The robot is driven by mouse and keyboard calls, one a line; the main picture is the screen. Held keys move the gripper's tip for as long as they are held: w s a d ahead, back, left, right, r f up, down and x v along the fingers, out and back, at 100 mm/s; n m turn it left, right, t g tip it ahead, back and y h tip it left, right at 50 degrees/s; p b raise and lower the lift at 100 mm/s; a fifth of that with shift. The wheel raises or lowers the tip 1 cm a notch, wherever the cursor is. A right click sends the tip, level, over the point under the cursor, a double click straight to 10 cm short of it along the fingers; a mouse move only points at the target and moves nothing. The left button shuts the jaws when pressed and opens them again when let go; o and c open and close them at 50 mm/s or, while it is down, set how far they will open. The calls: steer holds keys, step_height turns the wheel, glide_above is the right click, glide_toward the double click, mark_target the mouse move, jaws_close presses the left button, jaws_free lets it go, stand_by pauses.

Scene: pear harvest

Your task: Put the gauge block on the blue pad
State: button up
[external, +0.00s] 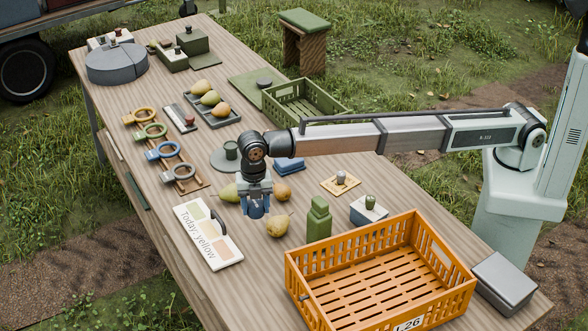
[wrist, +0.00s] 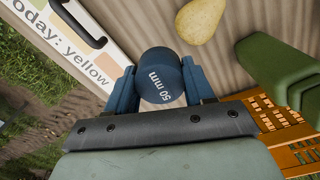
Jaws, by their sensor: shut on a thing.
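The gauge block (wrist: 161,78) is a dark blue rounded piece marked "50 mm" in the wrist view. My gripper (wrist: 160,85) is shut on it, with a blue finger on either side. In the external view my gripper (external: 257,210) points down over the table, between the "Today: yellow" board and a pear; the block is mostly hidden by the fingers there. I cannot tell whether the block touches the table. A small blue pad (external: 290,164) lies behind and right of my gripper, partly under the arm's line.
Loose pears (external: 278,225) lie close to my gripper. The board (external: 208,236) is at its left. A green bottle-shaped block (external: 319,220) and an orange crate (external: 290,266) stand right and front. A grey round plate (external: 219,162) with a dark knob is behind.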

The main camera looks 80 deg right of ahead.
steer(key=w+d+r+m, duration=0.15)
steer(key=w+d, duration=0.35)
steer(key=d, duration=0.6)
steer(key=r+n, duration=0.2)
steer(key=n, duration=0.1)
glide_above(289, 159)
steer(key=shift+d+f, duration=0.1)
steer(key=shift+f, duration=4.95)
steer(key=shift+f, duration=0.15)
steer(key=o, duration=1.1)
steer(key=shift+c, duration=0.2)
